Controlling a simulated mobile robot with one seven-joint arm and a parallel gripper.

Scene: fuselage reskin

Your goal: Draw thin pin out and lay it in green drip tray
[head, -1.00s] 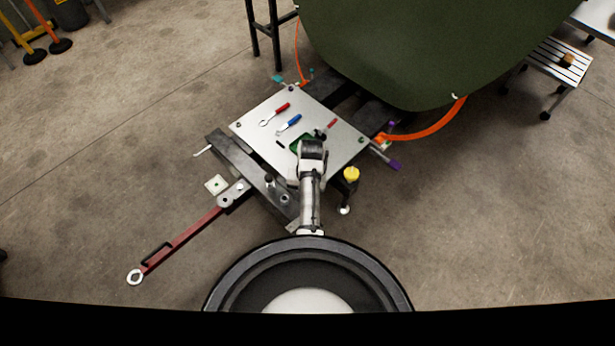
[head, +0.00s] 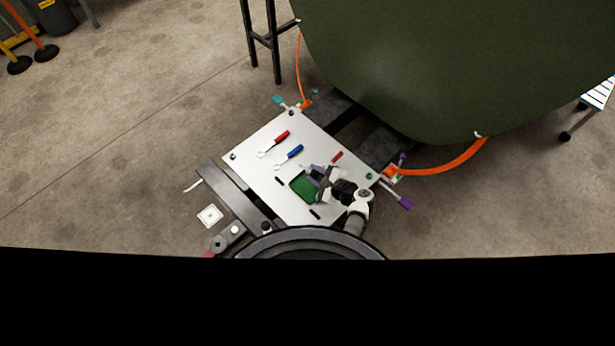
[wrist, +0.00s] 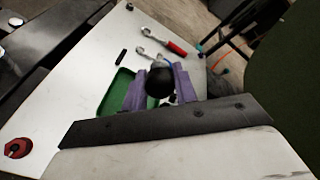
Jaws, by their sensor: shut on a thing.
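The green drip tray (head: 303,187) lies on the light metal plate. It also shows in the wrist view (wrist: 113,94), partly behind my fingers. My gripper (head: 319,177) is over the tray's right side, its height above it unclear. In the wrist view, my purple fingers (wrist: 160,90) are closed around a dark, round-ended piece (wrist: 160,82). It looks like the head of the thin pin; a thin shaft cannot be made out. Whether the held piece touches the tray cannot be told.
A red-handled tool (head: 275,143) and a blue-handled tool (head: 290,156) lie on the plate (head: 245,160) beyond the tray. A small red piece (head: 337,157) lies near its right edge. The large dark green fuselage panel (head: 400,70) overhangs behind. Orange straps (head: 445,167) hang beside the plate.

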